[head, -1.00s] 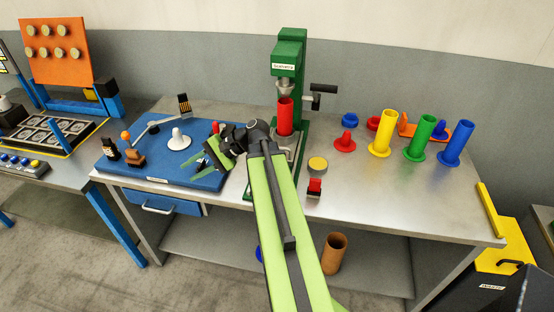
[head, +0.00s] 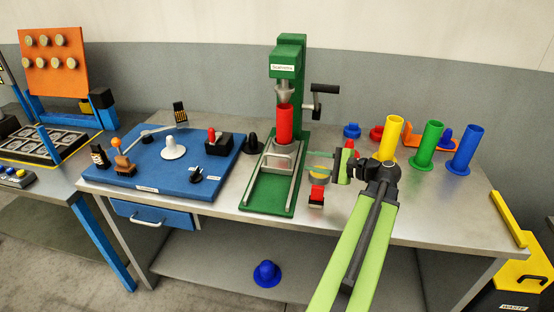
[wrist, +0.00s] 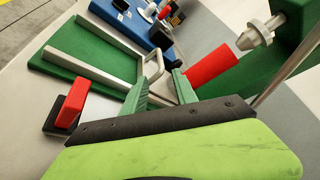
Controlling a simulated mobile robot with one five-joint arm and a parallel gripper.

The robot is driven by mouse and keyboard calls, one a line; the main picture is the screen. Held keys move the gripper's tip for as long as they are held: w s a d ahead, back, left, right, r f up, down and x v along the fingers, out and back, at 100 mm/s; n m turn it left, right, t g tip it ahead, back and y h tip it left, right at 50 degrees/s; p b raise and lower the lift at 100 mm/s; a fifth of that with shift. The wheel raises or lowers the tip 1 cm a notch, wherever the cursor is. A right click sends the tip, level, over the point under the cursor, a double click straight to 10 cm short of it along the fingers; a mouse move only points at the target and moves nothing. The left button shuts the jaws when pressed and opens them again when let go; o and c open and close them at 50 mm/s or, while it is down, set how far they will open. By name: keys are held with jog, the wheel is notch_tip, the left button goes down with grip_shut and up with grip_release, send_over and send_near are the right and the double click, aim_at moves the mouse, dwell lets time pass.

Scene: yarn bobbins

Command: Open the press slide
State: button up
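The green press (head: 288,58) stands at the back of the table, with a red tube (head: 285,124) upright under its metal cone. The slide's silver handle (head: 279,160) is at the rear of the green rail base (head: 266,192), whose front part is empty. In the wrist view, the open green fingers (wrist: 161,78) point towards the handle (wrist: 152,67). The handle appears just beyond the fingertips; I cannot tell whether they touch. The red tube (wrist: 211,72) is beside the right finger.
A red-topped black switch (head: 317,195) stands right of the rails. A blue board (head: 150,172) with several small parts lies left. Yellow (head: 390,136), green (head: 425,143) and blue (head: 466,150) tubes stand right, behind my arm. The press crank (head: 322,90) juts out right.

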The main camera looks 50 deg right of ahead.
aim_at(282, 156)
jog(key=b+x, duration=0.2)
jog(key=x, duration=1.2)
jog(key=shift+f+b, duration=0.15)
jog(key=shift+b, duration=0.15)
grip_shut()
jog(key=shift+a, duration=0.1)
dwell(0.4)
